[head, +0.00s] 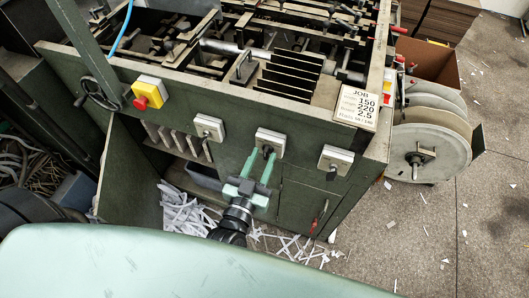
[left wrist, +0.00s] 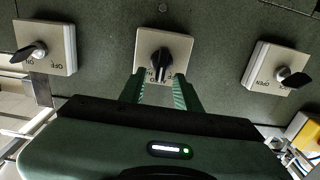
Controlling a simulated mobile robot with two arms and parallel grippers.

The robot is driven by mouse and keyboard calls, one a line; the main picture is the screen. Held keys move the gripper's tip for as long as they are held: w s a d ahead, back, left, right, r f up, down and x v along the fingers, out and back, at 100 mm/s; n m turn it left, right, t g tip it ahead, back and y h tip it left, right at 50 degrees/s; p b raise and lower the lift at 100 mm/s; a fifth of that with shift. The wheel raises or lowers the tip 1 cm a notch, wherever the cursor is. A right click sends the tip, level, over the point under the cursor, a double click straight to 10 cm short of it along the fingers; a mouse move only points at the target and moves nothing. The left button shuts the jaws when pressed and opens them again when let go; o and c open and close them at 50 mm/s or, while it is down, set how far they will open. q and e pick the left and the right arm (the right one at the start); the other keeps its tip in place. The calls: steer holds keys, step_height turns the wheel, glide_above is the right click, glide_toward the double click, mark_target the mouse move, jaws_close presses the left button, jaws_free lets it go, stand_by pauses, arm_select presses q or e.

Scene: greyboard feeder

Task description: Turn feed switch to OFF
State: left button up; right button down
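The middle switch (head: 270,141) on the front of the green machine has a pale square plate and a black knob. In the left wrist view its knob (left wrist: 161,65) sits at the centre, and the plate's lettering appears upside down, with OFF partly legible. My left gripper (head: 260,163) is in front of this switch. In the left wrist view the left gripper's two green fingers (left wrist: 159,86) are spread apart, with the knob between and just beyond their tips. I see gaps beside the knob and no clear contact. My right gripper is in neither view.
Similar switches sit to the left (head: 208,127) and right (head: 336,159). A red stop button on a yellow box (head: 149,92) and a handwheel (head: 99,94) are farther left. A large reel (head: 430,140) stands at the right. Paper scraps (head: 186,212) lie below.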

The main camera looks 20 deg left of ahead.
arm_select(q)
steer(key=shift+w, duration=0.65)
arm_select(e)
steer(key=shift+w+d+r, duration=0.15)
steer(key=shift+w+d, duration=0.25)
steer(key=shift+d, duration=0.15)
arm_select(q)
jaws_close()
